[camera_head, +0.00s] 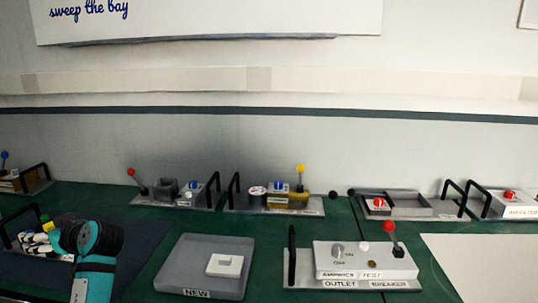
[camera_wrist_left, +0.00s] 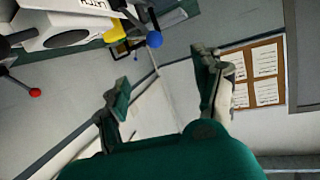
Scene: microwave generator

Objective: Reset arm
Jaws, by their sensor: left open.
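My left arm (camera_head: 95,265), teal with a black round joint, comes in at the lower left of the head view, in front of the dark mat. Its fingertips cannot be made out there. In the left wrist view my left gripper (camera_wrist_left: 163,82) is open, its two teal-padded fingers wide apart with nothing between them. It points across the room towards a wall. My right gripper is in neither view.
A grey tray labelled NEW (camera_head: 205,270) holds a white block. A white panel (camera_head: 365,262) with a red-knobbed lever stands right of it. Several lever modules line the back of the green bench. In the wrist view, a blue-knobbed lever (camera_wrist_left: 154,39) and corkboard (camera_wrist_left: 250,72) show.

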